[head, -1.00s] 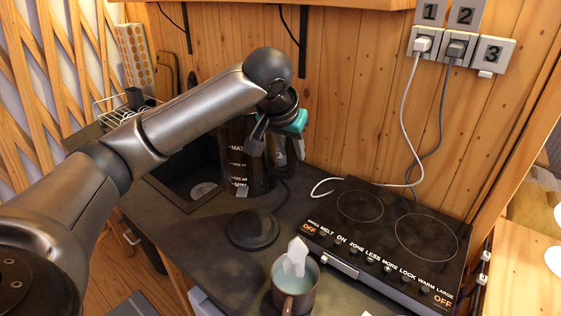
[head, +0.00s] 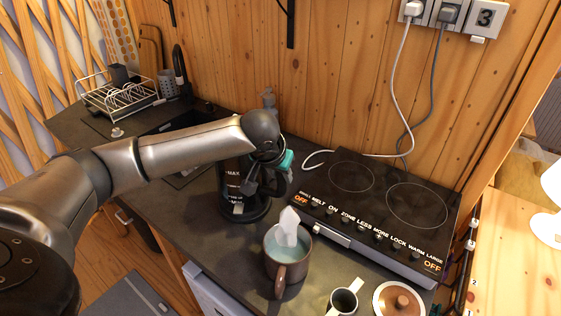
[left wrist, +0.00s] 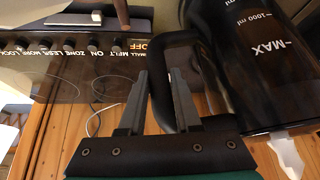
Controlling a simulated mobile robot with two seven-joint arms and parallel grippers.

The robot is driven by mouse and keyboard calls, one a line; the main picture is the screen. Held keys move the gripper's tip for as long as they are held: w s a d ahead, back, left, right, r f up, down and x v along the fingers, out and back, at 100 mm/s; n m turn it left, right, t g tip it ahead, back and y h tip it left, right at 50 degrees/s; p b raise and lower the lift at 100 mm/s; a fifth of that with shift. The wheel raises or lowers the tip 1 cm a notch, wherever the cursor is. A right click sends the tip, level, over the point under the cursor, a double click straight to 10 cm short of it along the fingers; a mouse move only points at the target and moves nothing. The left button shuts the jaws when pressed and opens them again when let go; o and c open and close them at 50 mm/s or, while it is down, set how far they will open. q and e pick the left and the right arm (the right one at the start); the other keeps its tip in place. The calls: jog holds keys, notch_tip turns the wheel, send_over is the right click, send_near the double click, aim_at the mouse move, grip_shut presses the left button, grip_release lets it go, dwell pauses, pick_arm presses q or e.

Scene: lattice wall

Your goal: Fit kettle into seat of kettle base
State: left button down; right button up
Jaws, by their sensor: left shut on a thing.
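The dark, see-through kettle (head: 233,176), marked MAX, stands upright directly over the round black kettle base (head: 246,213) in the head view. I cannot tell whether its bottom is fully down in the seat or slightly above it. My left gripper (head: 264,184) is at the kettle's right side, shut on its black handle. In the left wrist view the two fingers (left wrist: 160,92) lie on either side of the handle (left wrist: 167,50), with the kettle body (left wrist: 262,65) at right. My arm hides the kettle's top. My right gripper is not in view.
A brown mug (head: 288,262) with a white object in it stands close in front of the base. The black hob (head: 385,205) is to the right. A dish rack (head: 118,97) is at the back left.

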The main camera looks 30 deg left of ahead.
pick_arm(q)
jog(key=shift+w+a+f, duration=0.1)
jog(key=shift+w+f, duration=0.1)
jog(key=shift+f, duration=0.9)
jog(key=c, duration=1)
grip_release()
jog(key=shift+s+f, duration=0.2)
jog(key=shift+f, duration=0.05)
jog(key=o, duration=0.4)
jog(key=shift+r, duration=0.15)
jog(key=shift+r, duration=0.3)
jog(key=p+v, duration=0.1)
jog(key=v, duration=1.1)
jog(key=shift+s, duration=0.1)
